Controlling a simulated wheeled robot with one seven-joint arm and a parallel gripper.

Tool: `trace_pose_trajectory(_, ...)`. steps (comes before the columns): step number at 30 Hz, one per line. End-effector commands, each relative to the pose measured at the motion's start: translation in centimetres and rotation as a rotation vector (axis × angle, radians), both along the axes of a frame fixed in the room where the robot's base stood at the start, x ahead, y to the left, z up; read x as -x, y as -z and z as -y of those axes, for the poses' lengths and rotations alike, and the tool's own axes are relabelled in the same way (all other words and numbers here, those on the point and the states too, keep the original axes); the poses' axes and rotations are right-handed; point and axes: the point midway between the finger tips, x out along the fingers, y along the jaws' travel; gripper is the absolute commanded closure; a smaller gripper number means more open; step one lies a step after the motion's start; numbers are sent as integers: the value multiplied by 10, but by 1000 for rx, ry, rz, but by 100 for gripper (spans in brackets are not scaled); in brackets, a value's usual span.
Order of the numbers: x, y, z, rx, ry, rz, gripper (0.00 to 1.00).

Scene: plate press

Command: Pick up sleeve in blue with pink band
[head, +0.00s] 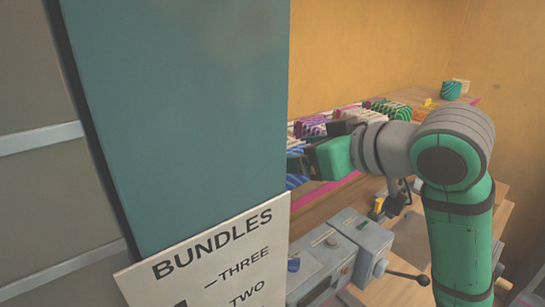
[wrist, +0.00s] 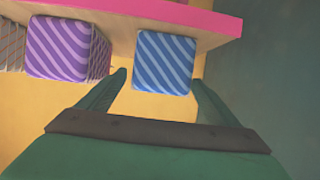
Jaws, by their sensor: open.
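A blue sleeve (wrist: 165,62) with lighter diagonal stripes sits at the pink-edged shelf (wrist: 225,28) in the wrist view. No pink band can be made out on its visible face. My gripper (wrist: 160,79) is open, with one finger on each side of the blue sleeve's near end; whether the fingers touch it is unclear. In the head view, a blue striped piece (head: 296,181) shows beneath my gripper, partly cut off by a teal panel, and the fingertips are hard to see.
A purple striped sleeve (wrist: 60,50) stands close beside the left finger in the wrist view. The teal panel (head: 180,100) with a BUNDLES sign (head: 215,265) blocks much of the head view. A grey machine (head: 335,255) stands below the shelf. Green striped sleeves (head: 390,110) lie farther back.

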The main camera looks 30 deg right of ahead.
Motion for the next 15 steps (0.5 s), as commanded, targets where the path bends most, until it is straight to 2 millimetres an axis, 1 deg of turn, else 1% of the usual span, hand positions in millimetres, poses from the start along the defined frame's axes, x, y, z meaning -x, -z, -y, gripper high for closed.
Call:
trace_pose_trajectory(5, -11, 6, -3, -1, -2, -1, 16)
trace_pose_trajectory(12, -42, 21, -12, -1, -8, -1, 16)
trace_pose_trajectory(15, -48, 23, -13, -1, -6, -1, 16)
